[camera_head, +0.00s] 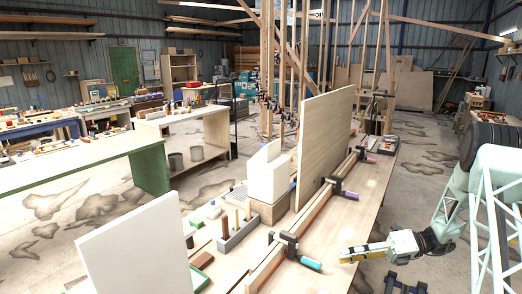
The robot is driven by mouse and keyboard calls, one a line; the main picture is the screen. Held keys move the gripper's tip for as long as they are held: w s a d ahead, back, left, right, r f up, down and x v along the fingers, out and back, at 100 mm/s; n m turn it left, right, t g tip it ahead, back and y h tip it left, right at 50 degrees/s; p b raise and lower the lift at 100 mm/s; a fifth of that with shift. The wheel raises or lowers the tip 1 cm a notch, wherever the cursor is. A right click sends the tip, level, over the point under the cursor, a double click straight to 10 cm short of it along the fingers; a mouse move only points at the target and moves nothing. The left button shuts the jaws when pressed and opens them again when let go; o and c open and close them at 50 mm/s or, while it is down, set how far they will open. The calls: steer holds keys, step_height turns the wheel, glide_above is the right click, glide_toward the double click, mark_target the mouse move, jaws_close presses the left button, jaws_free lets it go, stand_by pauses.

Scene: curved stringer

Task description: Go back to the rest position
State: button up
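My mint-green arm comes in from the right edge. Its end, my gripper (362,252), points left with a yellow and dark tip over the right part of the workbench (352,208). The tip is small in this view, so I cannot tell whether its fingers are open or shut, or whether they hold anything. The curved stringer is not clearly recognisable. A long wooden strip (308,226) runs along the bench with several clamps on it, left of my gripper. The nearest clamp (290,246) has a teal handle close to the gripper tip.
A tall wooden panel (325,140) stands upright on the bench. A white block (267,173) and a grey holder with pegs (237,232) stand left of it. A white panel (140,250) is at the front left. A dark object (404,286) is below my wrist.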

steer(key=s+a+r+n+g+h+b, duration=0.1)
steer(key=s+a+r+n+h, duration=0.1)
steer(key=s+a+r+n, duration=0.45)
steer(key=s+a+r+n+g+h, duration=0.1)
steer(key=s+r+n+h, duration=0.3)
steer(key=r, duration=0.5)
steer(key=s+a+r+n+g+h+b, duration=0.1)
steer(key=s+a+r+n, duration=0.25)
steer(key=s+r, duration=0.3)
steer(key=s+r+n+t+h+b, duration=0.1)
steer(key=s+r+n+h, duration=0.3)
steer(key=s, duration=1.2)
steer(key=s+r+n+t+h+b, duration=0.2)
steer(key=s+r+n+t+h, duration=0.2)
steer(key=s+n, duration=0.9)
steer(key=shift+s+d+r+t, duration=0.3)
steer(key=shift+s+r, duration=0.6)
steer(key=shift+s, duration=0.45)
steer(key=shift+w+f, duration=0.1)
